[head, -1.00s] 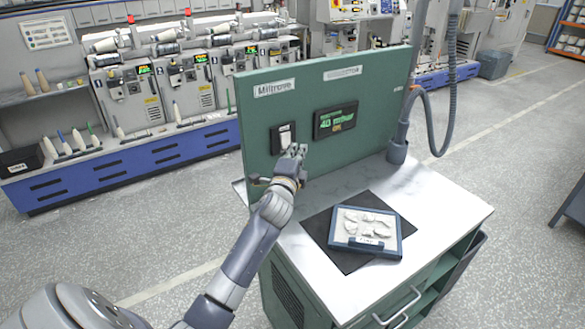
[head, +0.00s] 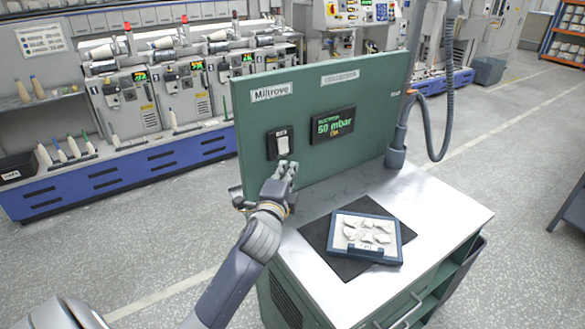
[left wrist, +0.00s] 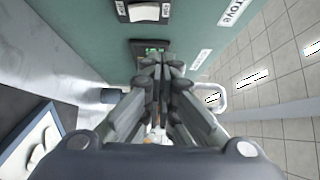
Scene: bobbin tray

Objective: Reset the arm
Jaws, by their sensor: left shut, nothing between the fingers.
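My left gripper (head: 281,172) is in front of the green panel (head: 370,100), just below the white rocker switch (head: 283,143) in its dark frame. Its fingers are together with nothing between them, and a small gap to the switch seems to show. In the left wrist view the shut fingers (left wrist: 163,62) point toward the panel, and the switch (left wrist: 143,11) is at the top. The display (head: 333,125) beside the switch glows with green text that appears to read 60 mbar. My right gripper is not in view.
A blue-framed tray (head: 392,257) with several white pieces lies on a black mat (head: 318,236) on the white worktop (head: 440,200). A grey hose (head: 438,130) hangs at the panel's right end. Winding machines (head: 160,90) stand behind, with open floor between.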

